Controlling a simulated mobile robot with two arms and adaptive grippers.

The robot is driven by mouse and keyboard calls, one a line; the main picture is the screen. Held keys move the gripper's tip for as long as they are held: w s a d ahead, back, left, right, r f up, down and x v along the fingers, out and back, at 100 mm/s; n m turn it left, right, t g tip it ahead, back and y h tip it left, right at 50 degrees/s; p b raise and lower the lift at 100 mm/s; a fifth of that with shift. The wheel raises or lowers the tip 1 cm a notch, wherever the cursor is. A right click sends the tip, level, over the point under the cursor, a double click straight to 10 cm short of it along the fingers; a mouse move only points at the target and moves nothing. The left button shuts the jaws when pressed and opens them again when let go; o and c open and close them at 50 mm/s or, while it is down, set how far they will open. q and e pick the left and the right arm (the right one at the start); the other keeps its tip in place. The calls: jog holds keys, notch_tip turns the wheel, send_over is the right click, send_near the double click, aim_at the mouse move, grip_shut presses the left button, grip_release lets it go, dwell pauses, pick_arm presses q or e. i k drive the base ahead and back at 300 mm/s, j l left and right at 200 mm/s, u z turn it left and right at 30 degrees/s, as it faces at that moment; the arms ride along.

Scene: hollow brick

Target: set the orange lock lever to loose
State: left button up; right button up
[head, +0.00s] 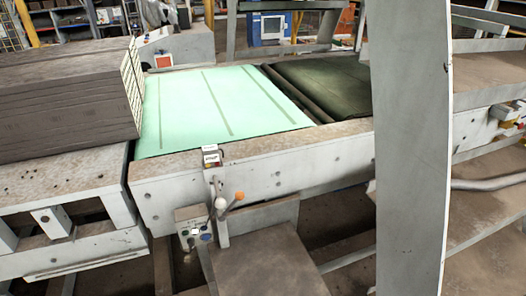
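The orange-tipped lever (238,196) is on the front of the machine, low in the middle of the head view. Its short arm slants up to the right from beside the white ball knob (220,203). A bracket below carries both. A small label plate (211,157) sits above them on the frame edge; its text is too small to read. I cannot tell which lock setting the lever stands at. Neither of my grippers is in view, and nothing touches the lever.
A control box (193,228) with buttons is left of the levers. A pale green panel (215,104) lies on the machine bed behind them. A tall grey upright (412,150) blocks the right side. A flat brown surface (265,268) is below the lever.

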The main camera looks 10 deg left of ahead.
aim_at(239, 195)
jog(key=k+l, duration=0.2)
jog(key=k, duration=0.4)
jog(key=k+l, duration=0.15)
jog(key=k, duration=0.45)
jog(key=k+u, duration=0.15)
jog(key=u, duration=1.45)
